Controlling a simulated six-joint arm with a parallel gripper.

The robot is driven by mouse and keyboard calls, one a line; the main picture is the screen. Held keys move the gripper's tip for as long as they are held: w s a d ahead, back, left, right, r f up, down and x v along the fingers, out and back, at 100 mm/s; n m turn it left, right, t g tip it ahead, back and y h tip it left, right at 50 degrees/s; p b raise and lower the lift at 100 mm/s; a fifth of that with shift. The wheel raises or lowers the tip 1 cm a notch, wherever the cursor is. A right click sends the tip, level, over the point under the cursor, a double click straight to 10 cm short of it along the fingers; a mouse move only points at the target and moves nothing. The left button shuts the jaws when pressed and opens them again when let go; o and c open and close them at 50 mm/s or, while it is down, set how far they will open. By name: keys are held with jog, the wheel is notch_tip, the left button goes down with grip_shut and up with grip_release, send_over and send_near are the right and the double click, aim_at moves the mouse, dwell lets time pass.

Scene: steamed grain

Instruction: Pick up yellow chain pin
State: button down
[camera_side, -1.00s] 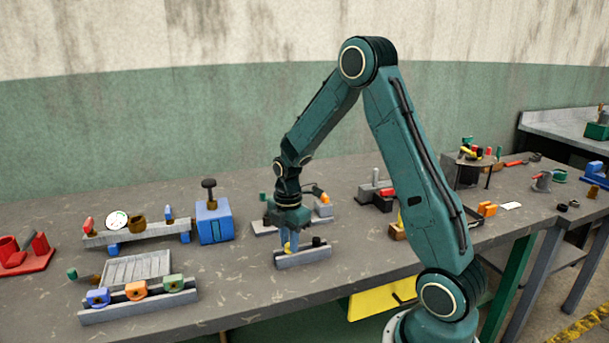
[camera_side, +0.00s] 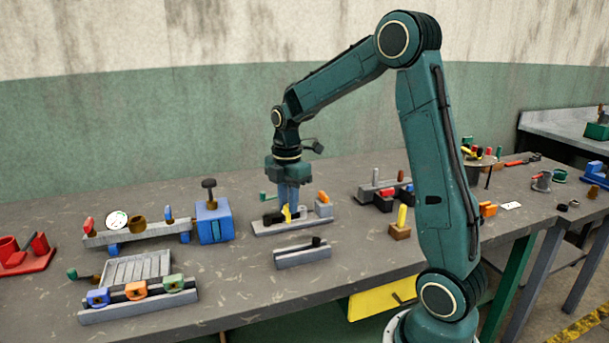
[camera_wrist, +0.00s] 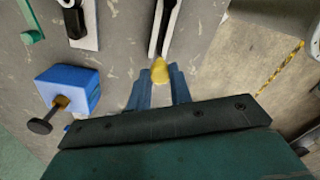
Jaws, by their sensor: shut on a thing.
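My gripper (camera_side: 288,207) has its blue fingers shut on a yellow pin (camera_side: 287,214), which points down below the fingertips. In the wrist view the pin (camera_wrist: 160,71) shows as a yellow tip between the two blue fingers. In the side view the pin appears in front of a grey fixture (camera_side: 272,230); I cannot tell whether it touches it. A grey slotted block (camera_side: 302,258) with a black knob stands nearer the camera, apart from the gripper. Another yellow pin (camera_side: 402,216) stands upright in a small wooden block (camera_side: 400,232) to the right.
A blue box (camera_side: 213,222) with a black knob stands to the left. A grey vise-like rack (camera_side: 140,306) with coloured pieces lies front left. Bare table lies between the slotted block and the left rack.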

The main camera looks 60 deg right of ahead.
notch_tip(320, 180, up, 9)
jog(key=shift+f, duration=0.2)
